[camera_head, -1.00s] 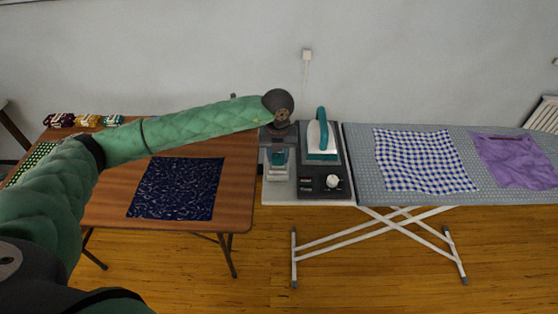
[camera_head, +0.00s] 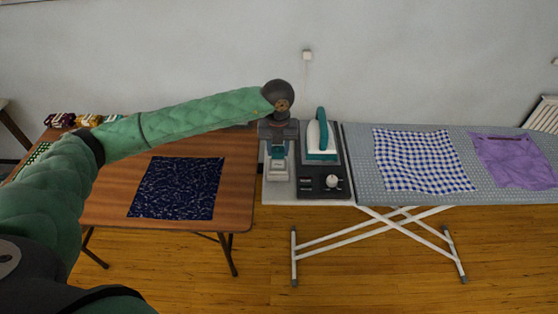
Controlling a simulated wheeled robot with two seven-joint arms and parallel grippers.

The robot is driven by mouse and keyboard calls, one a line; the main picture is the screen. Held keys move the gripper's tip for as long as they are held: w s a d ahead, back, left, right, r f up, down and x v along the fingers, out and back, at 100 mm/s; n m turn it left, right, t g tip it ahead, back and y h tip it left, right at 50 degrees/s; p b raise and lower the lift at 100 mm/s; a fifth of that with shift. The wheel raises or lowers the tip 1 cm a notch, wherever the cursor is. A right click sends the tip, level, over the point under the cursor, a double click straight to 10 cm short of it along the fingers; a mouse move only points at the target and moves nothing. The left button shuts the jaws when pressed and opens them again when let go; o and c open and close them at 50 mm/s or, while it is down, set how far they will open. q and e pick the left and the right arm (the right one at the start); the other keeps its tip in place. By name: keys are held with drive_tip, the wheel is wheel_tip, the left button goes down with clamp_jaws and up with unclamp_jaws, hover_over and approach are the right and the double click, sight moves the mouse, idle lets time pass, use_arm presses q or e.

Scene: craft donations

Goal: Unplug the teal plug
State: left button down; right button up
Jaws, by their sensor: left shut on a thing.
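My left gripper (camera_head: 278,162) points down over the left end of the ironing board, beside the iron's station. It is shut on the teal plug (camera_head: 278,150), which shows as a small teal patch between its pale fingers. The fingers and wrist hide most of the plug and whatever lies under it, so I cannot tell whether it is still seated in a socket. My right gripper is not in view.
The teal and white iron (camera_head: 320,140) stands on its dark station (camera_head: 319,182) just right of my gripper. The ironing board (camera_head: 406,195) carries a checked cloth (camera_head: 422,160) and a purple cloth (camera_head: 512,161). A wooden table (camera_head: 240,175) with a navy cloth (camera_head: 177,188) is at left.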

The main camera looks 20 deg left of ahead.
use_arm(q)
drive_tip(key=shift+r, duration=0.95)
